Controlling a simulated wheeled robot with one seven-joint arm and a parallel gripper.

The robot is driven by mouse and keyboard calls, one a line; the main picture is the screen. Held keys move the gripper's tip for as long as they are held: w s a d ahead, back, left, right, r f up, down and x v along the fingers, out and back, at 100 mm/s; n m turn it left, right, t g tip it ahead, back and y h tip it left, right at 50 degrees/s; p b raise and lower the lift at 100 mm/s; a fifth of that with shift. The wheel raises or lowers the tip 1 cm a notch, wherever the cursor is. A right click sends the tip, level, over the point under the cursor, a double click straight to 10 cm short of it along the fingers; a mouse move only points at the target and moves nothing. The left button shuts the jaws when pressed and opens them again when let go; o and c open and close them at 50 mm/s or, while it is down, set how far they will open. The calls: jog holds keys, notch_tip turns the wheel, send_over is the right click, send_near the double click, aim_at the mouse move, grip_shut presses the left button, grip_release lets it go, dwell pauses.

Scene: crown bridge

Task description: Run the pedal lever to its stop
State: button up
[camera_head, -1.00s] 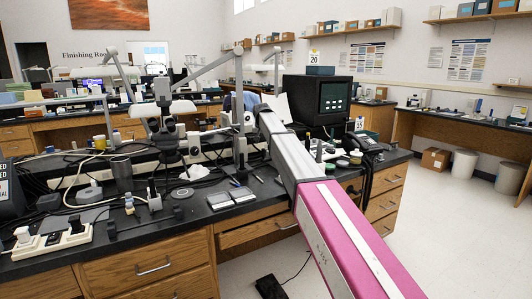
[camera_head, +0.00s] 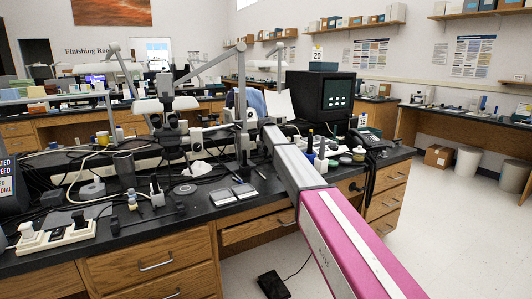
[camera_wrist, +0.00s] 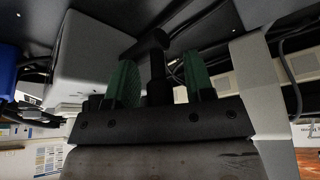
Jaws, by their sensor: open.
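A black foot pedal (camera_head: 272,285) with a thin cord lies on the floor in front of the bench, low in the head view. My grey and pink arm reaches over the bench, and its far end hides my gripper in that view. In the wrist view my gripper (camera_wrist: 160,82) is open, with its two green fingers apart. A dark T-shaped piece (camera_wrist: 150,45) with a short stem shows between and beyond the fingers. I cannot tell whether it is a lever or whether a finger touches it. No lever is clearly seen on the pedal.
A black-topped bench (camera_head: 235,208) carries a microscope (camera_head: 168,122), a post stand (camera_head: 243,130), a dark monitor (camera_head: 318,100), a telephone (camera_head: 370,140) and small bottles. A pale box (camera_wrist: 90,60) is close left of my fingers in the wrist view.

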grip_shut()
jog(key=shift+w, duration=0.1)
jog(key=g+h, duration=0.1)
jog(key=w+a+g+h, duration=0.1)
jog(key=g, duration=0.1)
jog(key=shift+w+f, duration=0.1)
jog(key=shift+f, duration=0.05)
jog(key=shift+w+a+f+n+g+h, duration=0.1)
jog(key=shift+f+n+g+h, duration=0.1)
jog(key=shift+g+h, duration=0.4)
jog(key=shift+w+f+n+g+h, duration=0.15)
jog(key=shift+g+h, duration=0.25)
jog(key=shift+g, duration=0.4)
